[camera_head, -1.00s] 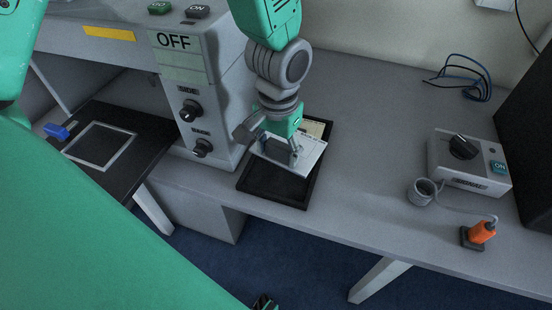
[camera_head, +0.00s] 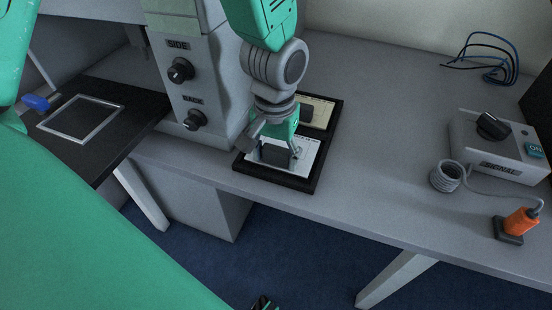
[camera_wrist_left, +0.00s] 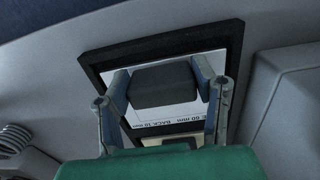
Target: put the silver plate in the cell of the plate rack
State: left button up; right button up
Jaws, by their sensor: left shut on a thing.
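The silver plate (camera_head: 309,154) lies about flat in the near cell of the black plate rack (camera_head: 276,178). It has a dark block-shaped grip on top and printed text along one edge. My left gripper (camera_head: 276,154) comes down from above and is shut on this grip. In the left wrist view the fingers (camera_wrist_left: 167,85) hold the dark grip from both sides, and the plate (camera_wrist_left: 218,63) shows around it inside the rack's rim (camera_wrist_left: 160,42). Whether the plate touches the cell floor everywhere cannot be told.
The rack's far cell holds a cream plate (camera_head: 322,106) with a dark grip. A grey machine with knobs (camera_head: 181,70) stands close left of the rack. A control box (camera_head: 498,145), a coiled cable and an orange plug (camera_head: 520,222) are at right. The table between is clear.

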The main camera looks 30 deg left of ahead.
pick_arm(q)
jog(key=shift+w+f, duration=0.1)
jog(key=shift+f, duration=0.2)
jog(key=shift+r, duration=0.1)
jog(key=o, duration=1.3)
notch_tip(320, 180, up, 12)
jog(key=p, duration=0.4)
